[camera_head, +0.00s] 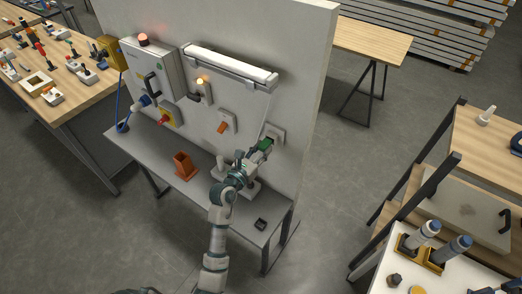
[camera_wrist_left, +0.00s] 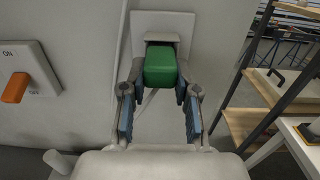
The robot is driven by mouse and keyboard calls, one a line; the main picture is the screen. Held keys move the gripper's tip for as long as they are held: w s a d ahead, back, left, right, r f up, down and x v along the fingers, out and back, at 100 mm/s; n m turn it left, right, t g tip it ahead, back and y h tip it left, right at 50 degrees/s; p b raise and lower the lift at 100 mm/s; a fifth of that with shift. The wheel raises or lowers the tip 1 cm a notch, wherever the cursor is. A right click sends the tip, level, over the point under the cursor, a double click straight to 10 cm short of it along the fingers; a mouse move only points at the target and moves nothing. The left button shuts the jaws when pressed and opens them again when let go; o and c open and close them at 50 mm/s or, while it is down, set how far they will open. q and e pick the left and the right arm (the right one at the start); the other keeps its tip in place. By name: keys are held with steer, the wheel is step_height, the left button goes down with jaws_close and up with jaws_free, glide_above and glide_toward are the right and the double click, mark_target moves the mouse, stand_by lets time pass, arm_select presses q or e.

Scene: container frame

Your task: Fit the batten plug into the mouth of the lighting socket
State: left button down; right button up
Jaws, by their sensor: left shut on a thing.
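The green batten plug (camera_head: 265,144) is in my left gripper (camera_head: 260,149), which is shut on it at the right part of the upright panel. In the left wrist view the plug (camera_wrist_left: 160,66) sits between the two fingertips. The lighting socket (camera_head: 277,132) is a pale plate on the panel, directly beyond the plug; it also shows in the left wrist view (camera_wrist_left: 178,22), with a grey hood just above the plug's far end. The plug's far end and the socket mouth are hidden, so I cannot tell how deep it sits. My right gripper is out of view.
An orange switch (camera_head: 223,127) is left of the socket, below a lamp batten (camera_head: 230,67). A grey shelf below bears an orange holder (camera_head: 185,165) and a small black item (camera_head: 260,224). A rack stands at the right, with floor between.

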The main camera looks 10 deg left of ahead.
arm_select(q)
steer(key=shift+r, duration=0.1)
steer(key=c, duration=0.8)
jaws_free()
steer(key=shift+w+d, duration=0.1)
steer(key=shift+w, duration=0.05)
steer(key=shift+w+d, duration=0.1)
steer(key=shift+w, duration=0.1)
steer(key=shift+s, duration=0.25)
steer(key=v, duration=1.1)
steer(key=shift+s+f, duration=0.25)
steer(key=shift+v, duration=3.05)
steer(key=shift+w+r, duration=0.1)
